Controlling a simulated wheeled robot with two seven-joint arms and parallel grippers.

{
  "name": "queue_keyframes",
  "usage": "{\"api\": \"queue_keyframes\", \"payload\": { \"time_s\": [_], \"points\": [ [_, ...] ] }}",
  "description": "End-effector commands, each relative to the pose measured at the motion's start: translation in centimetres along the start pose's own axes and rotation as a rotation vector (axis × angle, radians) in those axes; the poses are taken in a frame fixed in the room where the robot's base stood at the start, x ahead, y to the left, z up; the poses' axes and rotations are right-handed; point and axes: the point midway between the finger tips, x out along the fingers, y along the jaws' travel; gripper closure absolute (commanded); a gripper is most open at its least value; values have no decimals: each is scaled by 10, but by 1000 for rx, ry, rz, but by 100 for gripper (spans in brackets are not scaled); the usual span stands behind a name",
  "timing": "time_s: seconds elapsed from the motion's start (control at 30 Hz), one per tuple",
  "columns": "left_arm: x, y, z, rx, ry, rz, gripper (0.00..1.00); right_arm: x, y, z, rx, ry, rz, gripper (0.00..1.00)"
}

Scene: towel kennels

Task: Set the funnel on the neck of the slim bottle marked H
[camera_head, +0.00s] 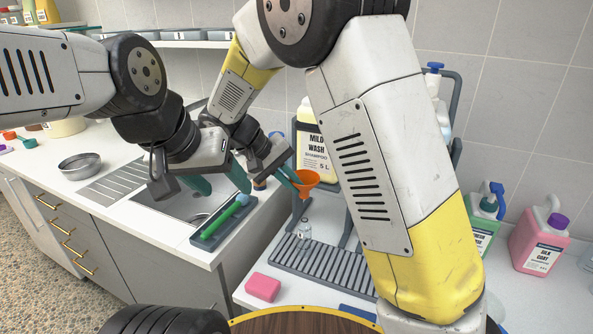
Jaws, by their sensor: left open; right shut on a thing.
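The orange funnel (307,178) is held in the air with its wide mouth up and its spout down. My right gripper (294,180) is shut on the funnel's left side. A small clear slim bottle (304,236) stands upright on the grey slatted rack, below the funnel, with a visible gap between spout and neck. Its label is too small to read, so I cannot confirm the H. My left gripper (203,184) is open and empty over the sink, left of the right gripper.
A grey tray (237,228) with a green brush lies at the sink's edge. The slatted rack (325,268) has a pink soap bar (263,287) in front. A large shampoo jug (311,152) stands behind the funnel. Pink (540,236) and green bottles stand right.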

Motion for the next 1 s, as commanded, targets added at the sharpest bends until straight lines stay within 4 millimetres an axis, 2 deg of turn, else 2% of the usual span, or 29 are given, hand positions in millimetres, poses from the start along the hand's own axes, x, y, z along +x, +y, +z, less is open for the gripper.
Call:
{"api": "queue_keyframes", "payload": {
  "time_s": [0.5,1.0],
  "points": [
    [0,0,0,0,0,0,41,32,-24,0,-2,-2,1,100],
    [0,0,0,0,0,0,41,39,-29,0,0,-2,1,100]
  ]
}}
